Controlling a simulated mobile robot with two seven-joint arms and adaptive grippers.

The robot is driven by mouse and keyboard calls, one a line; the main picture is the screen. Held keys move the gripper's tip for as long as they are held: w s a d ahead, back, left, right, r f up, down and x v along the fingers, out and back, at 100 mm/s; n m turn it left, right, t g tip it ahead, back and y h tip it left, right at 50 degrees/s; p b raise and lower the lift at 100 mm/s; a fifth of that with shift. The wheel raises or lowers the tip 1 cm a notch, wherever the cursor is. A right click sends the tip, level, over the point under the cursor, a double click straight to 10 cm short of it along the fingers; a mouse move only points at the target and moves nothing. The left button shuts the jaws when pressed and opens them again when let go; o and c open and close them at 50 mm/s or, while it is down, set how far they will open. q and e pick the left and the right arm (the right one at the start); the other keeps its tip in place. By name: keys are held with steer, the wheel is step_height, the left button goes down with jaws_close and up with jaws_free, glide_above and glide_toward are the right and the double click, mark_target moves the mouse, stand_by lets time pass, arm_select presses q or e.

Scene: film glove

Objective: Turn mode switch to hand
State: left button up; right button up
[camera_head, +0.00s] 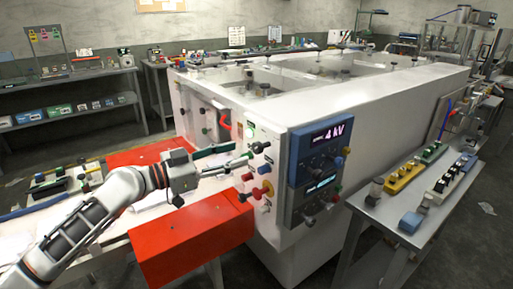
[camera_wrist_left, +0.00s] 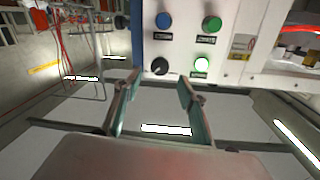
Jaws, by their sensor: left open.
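In the left wrist view, a white control panel (camera_wrist_left: 232,52) carries a round black knob (camera_wrist_left: 160,65), which looks like the mode switch. A blue button (camera_wrist_left: 163,20), a green button (camera_wrist_left: 211,24) and a lit green button (camera_wrist_left: 201,65) sit around it. The labels are too small to read. My left gripper (camera_wrist_left: 160,90) is open and empty, with its two fingers apart just below the black knob in the picture. In the head view my left gripper (camera_head: 243,155) is at the end panel of the white machine (camera_head: 290,110). The knob's setting cannot be made out. My right gripper is out of view.
A blue display box (camera_head: 318,165) reading 4 kV is right of the panel. Red blocks (camera_head: 190,240) lie under the arm. A side table (camera_head: 385,210) with coloured terminal blocks stands at right.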

mark_target(255, 148)
arm_select(q)
steer(key=p+x, duration=0.1)
steer(key=x, duration=0.6)
steer(key=shift+w+d+p, duration=0.2)
steer(key=shift+d+p, duration=0.1)
steer(key=shift+c, duration=0.4)
steer(key=c, duration=1)
